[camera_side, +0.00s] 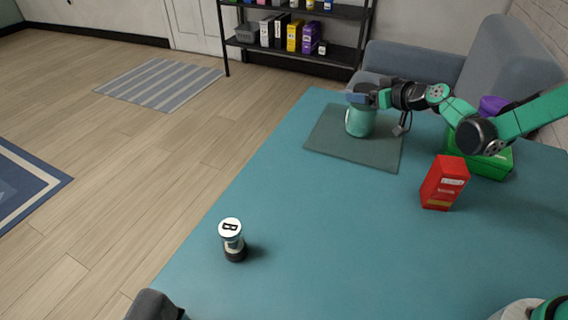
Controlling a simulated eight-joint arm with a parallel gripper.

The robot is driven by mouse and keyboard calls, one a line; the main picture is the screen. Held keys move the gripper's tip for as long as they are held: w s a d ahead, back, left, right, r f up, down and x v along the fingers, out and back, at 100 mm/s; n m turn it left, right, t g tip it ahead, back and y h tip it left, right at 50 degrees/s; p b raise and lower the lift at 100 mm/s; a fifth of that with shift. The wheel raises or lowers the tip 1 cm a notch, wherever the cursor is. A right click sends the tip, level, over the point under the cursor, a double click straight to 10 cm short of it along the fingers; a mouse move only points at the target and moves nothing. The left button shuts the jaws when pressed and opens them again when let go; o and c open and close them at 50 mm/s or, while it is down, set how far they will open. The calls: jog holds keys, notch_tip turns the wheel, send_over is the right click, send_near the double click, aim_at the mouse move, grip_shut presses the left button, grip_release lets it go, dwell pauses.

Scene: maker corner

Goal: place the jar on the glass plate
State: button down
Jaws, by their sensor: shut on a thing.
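A pale green jar (360,122) is upright at the far part of the table, over the dark, see-through glass plate (383,155). My gripper (361,100) is at the top of the jar and shut on it, with the arm reaching in from the right. The jar's rim is partly hidden by the gripper. I cannot tell for certain whether the jar's base touches the plate or is just above it.
A red box (444,184) stands right of the plate. A green container (483,160) with a purple thing (491,105) near it is behind my arm. A small bottle marked B (233,241) stands near the table's left edge. The teal table's (330,235) middle is clear.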

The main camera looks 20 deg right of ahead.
jog(key=shift+f, duration=0.1)
grip_release()
jog(key=shift+s+d+r, duration=0.1)
jog(key=shift+s+r, duration=0.2)
jog(key=v, duration=1.1)
jog(key=s+a+m+g+h, duration=0.1)
jog(key=s+a+g, duration=0.1)
jog(key=s, duration=0.4)
jog(key=s+a+m+g+h, duration=0.1)
jog(key=s+a+g+h, duration=0.1)
jog(key=s, duration=0.5)
jog(key=shift+a+r+m+g, duration=0.45)
jog(key=shift+a+g, duration=0.25)
jog(key=shift+g, duration=0.4)
jog(key=shift+s, duration=0.15)
